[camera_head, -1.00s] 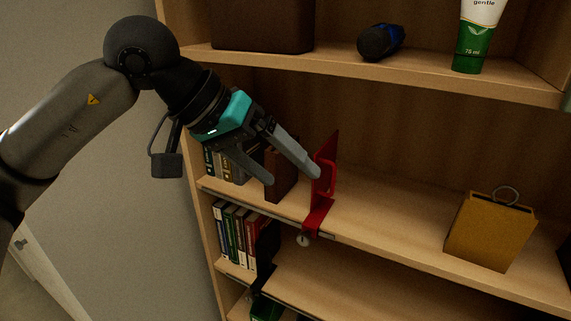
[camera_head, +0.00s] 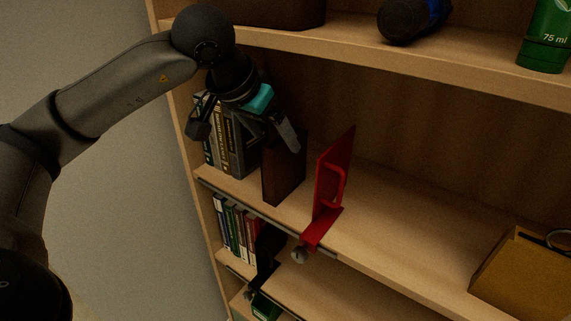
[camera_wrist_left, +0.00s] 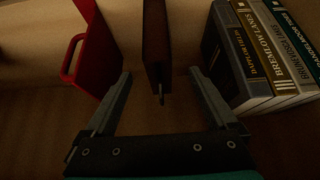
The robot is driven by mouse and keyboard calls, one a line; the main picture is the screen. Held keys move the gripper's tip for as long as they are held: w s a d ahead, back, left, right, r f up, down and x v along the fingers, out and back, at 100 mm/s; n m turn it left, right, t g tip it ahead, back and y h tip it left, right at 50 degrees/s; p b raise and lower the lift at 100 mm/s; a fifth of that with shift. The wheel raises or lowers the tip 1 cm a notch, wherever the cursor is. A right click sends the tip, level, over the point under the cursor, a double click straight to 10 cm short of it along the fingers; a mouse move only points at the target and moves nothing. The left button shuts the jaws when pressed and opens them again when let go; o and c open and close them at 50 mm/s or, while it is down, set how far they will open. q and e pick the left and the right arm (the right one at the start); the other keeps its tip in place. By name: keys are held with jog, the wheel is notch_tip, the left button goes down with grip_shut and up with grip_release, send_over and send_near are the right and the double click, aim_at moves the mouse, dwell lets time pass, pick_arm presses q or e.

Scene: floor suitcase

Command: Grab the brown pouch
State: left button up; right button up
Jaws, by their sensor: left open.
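The brown pouch (camera_head: 284,172) is a thin, dark brown, flat item standing upright on the middle shelf, between a row of books and a red bookend. My left gripper (camera_head: 272,140) is open, above and at the near side of the pouch, and its arm and wrist hide part of the books. In the left wrist view the pouch (camera_wrist_left: 157,45) stands edge-on, about midway between the two open fingers (camera_wrist_left: 160,78). A gap shows on both sides of it, and I cannot tell its exact depth between the fingers. My right gripper is not in view.
The red bookend (camera_head: 330,185) stands right of the pouch; books (camera_head: 238,150) stand close on its left. A mustard box-like item (camera_head: 520,275) sits far right. The shelf between is clear.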

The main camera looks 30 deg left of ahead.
pick_arm(q)
jog(key=shift+x, duration=1.05)
jog(key=p+x, duration=0.1)
jog(key=x, duration=0.3)
jog(key=shift+w+d+f, duration=0.1)
jog(key=shift+w+f, duration=0.15)
jog(key=shift+f, duration=0.05)
jog(key=c, duration=0.4)
jog(key=shift+r, duration=0.1)
grip_shut()
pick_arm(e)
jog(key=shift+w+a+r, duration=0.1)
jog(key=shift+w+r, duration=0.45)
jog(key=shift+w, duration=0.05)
